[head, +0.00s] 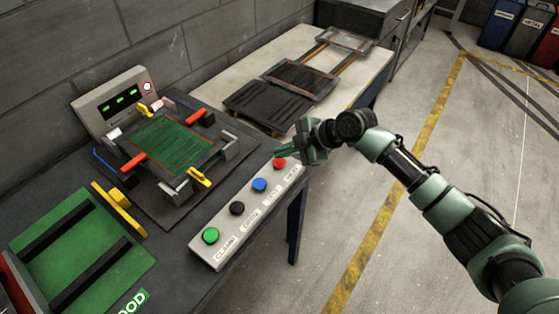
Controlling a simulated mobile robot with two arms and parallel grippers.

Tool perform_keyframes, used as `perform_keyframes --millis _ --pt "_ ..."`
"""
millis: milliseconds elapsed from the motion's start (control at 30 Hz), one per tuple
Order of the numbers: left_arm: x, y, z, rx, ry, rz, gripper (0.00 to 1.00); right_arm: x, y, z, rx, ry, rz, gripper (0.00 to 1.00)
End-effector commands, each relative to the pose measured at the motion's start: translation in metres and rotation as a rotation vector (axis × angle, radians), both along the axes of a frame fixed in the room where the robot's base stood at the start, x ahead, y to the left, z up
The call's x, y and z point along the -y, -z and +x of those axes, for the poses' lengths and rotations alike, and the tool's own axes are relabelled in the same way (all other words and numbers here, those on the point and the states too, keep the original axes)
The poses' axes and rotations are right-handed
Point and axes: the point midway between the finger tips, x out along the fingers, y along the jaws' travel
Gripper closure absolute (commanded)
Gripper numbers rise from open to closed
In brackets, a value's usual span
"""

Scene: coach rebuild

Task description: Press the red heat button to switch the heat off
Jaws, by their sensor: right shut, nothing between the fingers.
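The red button (279,163) is the farthest one on a pale button panel (225,232) at the front right edge of the dark table. The panel also carries a blue (259,184), a black (237,208) and a green button (211,235), with printed labels that are only partly readable. My right gripper (281,154) is shut and empty, its fingertips just above and very near the red button. I cannot tell whether they touch it. My left gripper is not in view.
A fixture with a green board (167,142) and yellow and red clamps stands on the table behind the panel. A control box (115,101) with green displays and a lit lamp stands behind it. A green tray (80,250) lies at left. A pale table (250,73) holds dark panels.

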Motion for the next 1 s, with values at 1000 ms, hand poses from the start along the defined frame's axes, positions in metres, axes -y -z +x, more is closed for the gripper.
perform_keyframes --millis 1000 --pt "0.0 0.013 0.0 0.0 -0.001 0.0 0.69 0.0 0.013 0.0 0.0 0.0 0.0 1.0"
